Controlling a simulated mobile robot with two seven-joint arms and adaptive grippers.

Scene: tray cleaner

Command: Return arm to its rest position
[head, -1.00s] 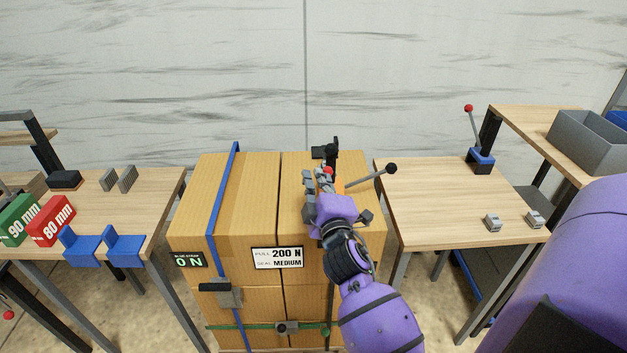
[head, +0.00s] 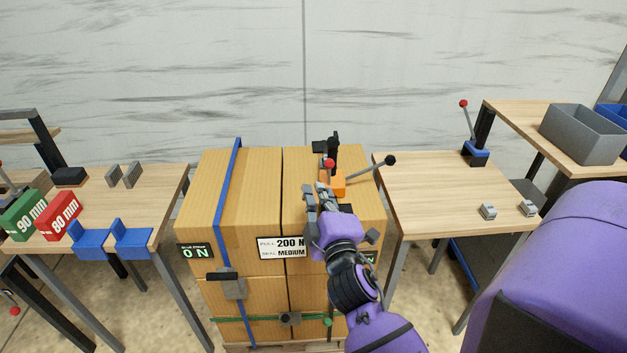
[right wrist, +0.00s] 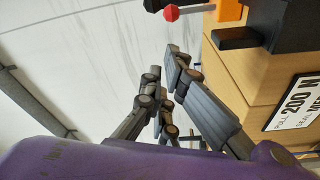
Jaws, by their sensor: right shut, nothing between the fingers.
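My right arm, purple with black joints, reaches in from the bottom of the head view. Its right gripper (head: 320,194) is shut and empty, in front of and just left of an orange and black strapping tool (head: 333,181). The tool sits on the right-hand cardboard box stack and has a red knob (head: 329,163) and a lever with a black ball (head: 390,160). In the right wrist view the grey fingers (right wrist: 165,75) are close together with nothing between them, apart from the red knob (right wrist: 171,13). My left gripper is not in view.
The cardboard boxes (head: 232,190) carry a blue strap (head: 229,190) and a green strap low down. The left table (head: 150,190) holds red and green 80 mm and 90 mm blocks. The right table (head: 430,190) is mostly clear, with two small metal clips (head: 488,211) and a red-knobbed lever.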

